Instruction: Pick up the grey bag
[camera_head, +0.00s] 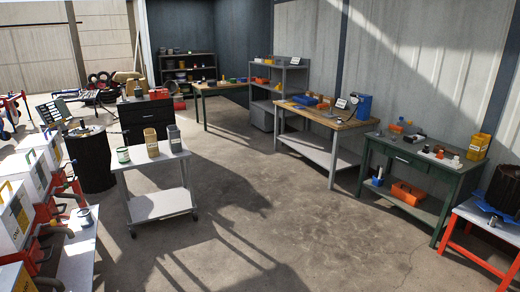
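A small dark grey upright container (175,139), which looks like the grey bag, stands on the top of a white two-level cart (163,167) left of the middle. It is at the right end of a row, next to a tan bag (151,142), with a small green and white can (123,155) at the left end. Its details are too small to read. Neither of my grippers is in view, and nothing is seen touching the grey bag.
Open concrete floor (290,230) lies in front and to the right of the cart. A wooden-topped bench (325,117) and a green bench (415,160) line the right wall. White machines (42,165) stand at the left.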

